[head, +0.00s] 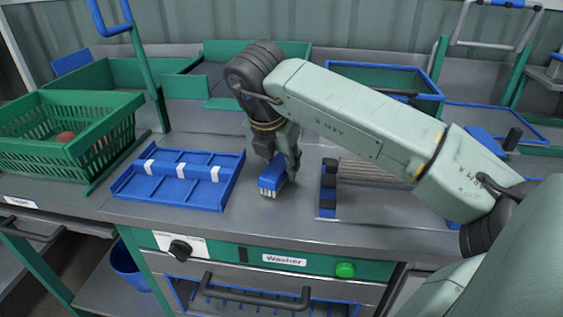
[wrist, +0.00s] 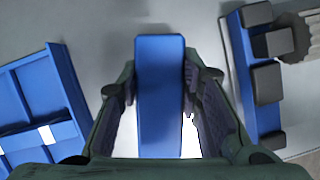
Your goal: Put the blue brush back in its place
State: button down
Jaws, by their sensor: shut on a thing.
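The blue brush (head: 272,178) has a blue block back and pale bristles pointing down. My gripper (head: 283,160) is shut on it, with one finger on each side of the block. In the wrist view the brush's blue back (wrist: 160,100) lies between the two fingers (wrist: 160,115). The bristle ends are at or just above the grey worktop; I cannot tell whether they touch. A blue tray with dividers and white clips (head: 215,192) lies to the left of the brush, apart from it. It also shows at the left of the wrist view (wrist: 65,85).
A blue-edged holder with black blocks (head: 328,190) and a ribbed grey piece (head: 370,170) stand to the right. A green crate (head: 60,160) with a red tomato is at the left. The washer's front panel (head: 285,260) is below the counter edge. Bare worktop surrounds the brush.

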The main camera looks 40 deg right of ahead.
jog(key=shift+f+b, duration=0.4)
jog(key=shift+b, duration=0.3)
jog(key=c, duration=1.1)
grip_release()
jog(key=shift+o, duration=0.2)
jog(key=shift+c, duration=0.6)
jog(key=shift+c, duration=1.1)
jog(key=shift+r, duration=0.1)
jog(key=shift+r+p, duration=1.45)
jog(key=shift+r, duration=2)
